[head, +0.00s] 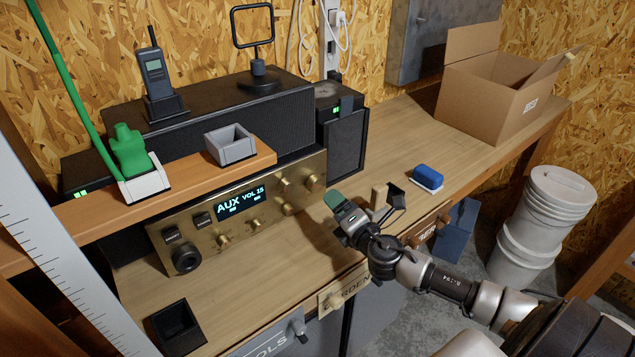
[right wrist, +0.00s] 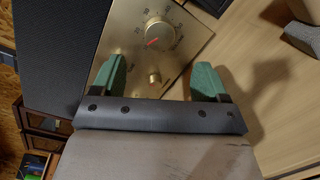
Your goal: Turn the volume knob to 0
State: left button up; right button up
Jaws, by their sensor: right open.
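A brass receiver (head: 240,210) stands on the bench, its display (head: 240,200) reading "AUX VOL 15". In the right wrist view, a large round knob with a red pointer (right wrist: 158,33) and a dial scale shows on the brass panel, with a smaller brass knob (right wrist: 154,77) nearer to me. My right gripper (head: 338,203) is in front of the receiver's right part. Its green fingers (right wrist: 160,82) are open and empty, apart from the large knob. My left gripper is not in view.
A wooden shelf (head: 90,222) with a grey holder (head: 230,145) overhangs the receiver. A black speaker (head: 340,135) stands behind. A black tray (head: 177,327) lies at front left. Bench between is mostly clear.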

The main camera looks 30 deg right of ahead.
aim_at(319, 186)
jog(key=w, duration=0.2)
jog(key=w+p, duration=0.1)
jog(key=w, duration=0.1)
jog(key=shift+w+d+r, duration=0.15)
jog(key=shift+w+r, duration=0.05)
jog(key=shift+w, duration=0.05)
jog(key=w, duration=0.3)
jog(key=shift+w+f, duration=0.15)
jog(key=shift+w, duration=0.4)
jog(key=shift+d, duration=0.1)
jog(key=shift+c, duration=0.9)
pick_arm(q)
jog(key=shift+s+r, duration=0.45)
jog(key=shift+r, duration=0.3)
pick_arm(e)
jog(key=c, duration=0.7)
